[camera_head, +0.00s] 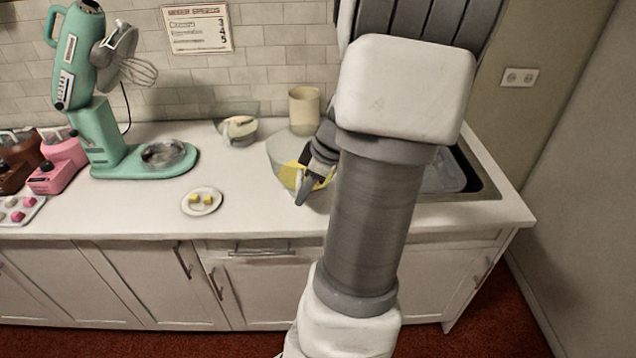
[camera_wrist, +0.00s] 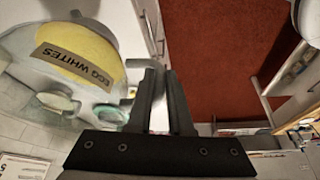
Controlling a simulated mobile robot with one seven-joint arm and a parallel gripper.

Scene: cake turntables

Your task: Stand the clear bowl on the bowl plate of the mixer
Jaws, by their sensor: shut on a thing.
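In the wrist view the clear bowl (camera_wrist: 35,75) fills the upper left and bears a yellow patch with an "EGG WHITES" label. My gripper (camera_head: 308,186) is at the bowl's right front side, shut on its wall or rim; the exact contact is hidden. The gripper (camera_wrist: 161,75) also shows in the wrist view, its fingers close together. The teal mixer (camera_head: 108,135) stands at the left, its round metallic bowl plate (camera_head: 165,153) empty beneath the whisk (camera_head: 138,72).
A saucer with yellow pieces (camera_head: 202,207) lies between bowl and mixer. Another glass bowl (camera_head: 237,112) and a beige canister (camera_head: 304,108) stand behind.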

